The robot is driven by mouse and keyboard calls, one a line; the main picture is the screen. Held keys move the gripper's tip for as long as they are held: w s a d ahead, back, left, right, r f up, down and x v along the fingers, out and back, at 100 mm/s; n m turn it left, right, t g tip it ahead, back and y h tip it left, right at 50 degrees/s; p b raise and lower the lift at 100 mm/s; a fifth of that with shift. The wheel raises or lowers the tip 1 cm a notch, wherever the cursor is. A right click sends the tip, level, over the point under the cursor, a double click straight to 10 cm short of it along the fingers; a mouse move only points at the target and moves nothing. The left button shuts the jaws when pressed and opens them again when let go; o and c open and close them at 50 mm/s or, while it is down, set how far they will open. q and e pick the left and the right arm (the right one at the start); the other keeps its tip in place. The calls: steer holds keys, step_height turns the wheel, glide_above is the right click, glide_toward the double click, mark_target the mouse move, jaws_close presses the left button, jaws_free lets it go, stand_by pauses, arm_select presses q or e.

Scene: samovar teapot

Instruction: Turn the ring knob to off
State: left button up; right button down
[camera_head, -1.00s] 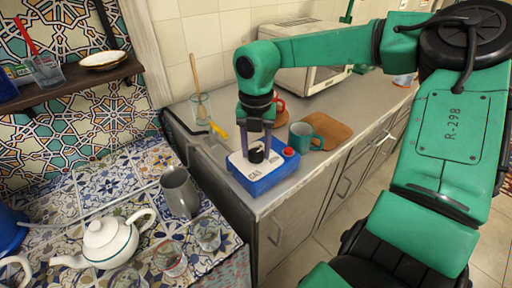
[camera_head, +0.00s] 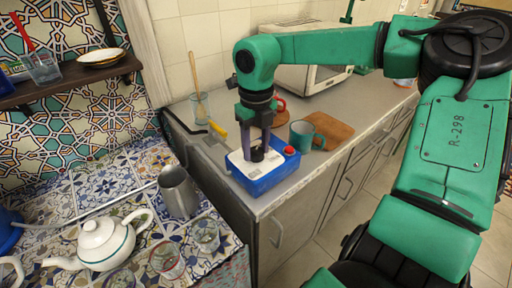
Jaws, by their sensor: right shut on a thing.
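A blue box with a white top plate (camera_head: 244,181) stands on the grey counter, near its front left corner. A black ring knob (camera_head: 257,154) sits on the plate, partly hidden by my fingers. A red button (camera_head: 290,151) is at the box's right end. My right gripper (camera_head: 256,150) points straight down from above, its two fingers on either side of the knob, and it is shut on the knob. The knob's marked setting is too small to read. My left gripper is not in view.
A teal mug (camera_head: 302,136) stands close behind the box, by a wooden board (camera_head: 332,130). A yellow-handled tool (camera_head: 217,130) and a glass (camera_head: 200,108) are at the back left. A white teapot (camera_head: 101,241), metal pitcher (camera_head: 178,191) and glasses fill the tiled table.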

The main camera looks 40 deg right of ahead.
mark_target(256, 151)
steer(key=n, duration=0.5)
steer(key=shift+w+r+n, duration=0.1)
steer(key=shift+n, duration=2.4)
steer(key=shift+c, duration=1.5)
jaws_free()
step_height(256, 151, up, 15)
steer(key=p, duration=0.1)
steer(key=shift+f, duration=0.2)
